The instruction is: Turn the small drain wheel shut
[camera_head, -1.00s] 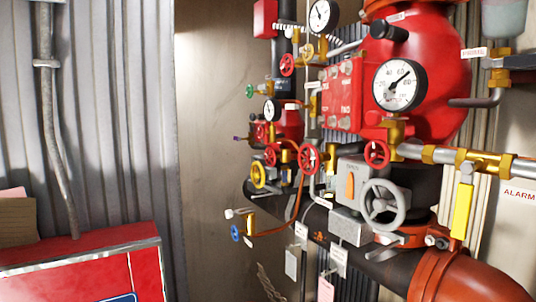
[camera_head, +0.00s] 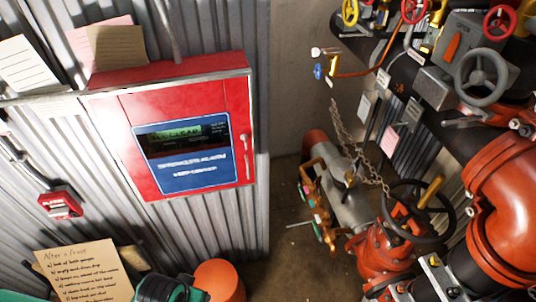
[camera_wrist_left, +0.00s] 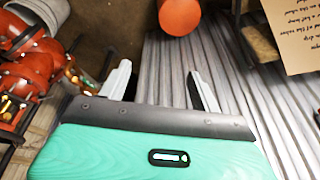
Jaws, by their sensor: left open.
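Several small handwheels show in the head view; I cannot read which one is the drain wheel. A small blue wheel (camera_head: 318,71) sits on a brass side valve at upper middle. A yellow wheel (camera_head: 350,12) and a red wheel (camera_head: 415,10) are at the top edge, partly cut off. Another red wheel (camera_head: 500,22) is at the top right. My left gripper (camera_wrist_left: 158,68) is open and empty in the left wrist view, well away from these wheels. Its green body (camera_head: 172,288) shows at the head view's bottom edge. My right gripper is not in view.
A red alarm cabinet (camera_head: 190,125) hangs on the corrugated wall. A large black handwheel (camera_head: 417,212) with a chain (camera_head: 358,150) stands low right, a grey handwheel (camera_head: 486,78) above it. An orange cylinder (camera_head: 218,280) and handwritten note (camera_head: 85,272) are near my left gripper.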

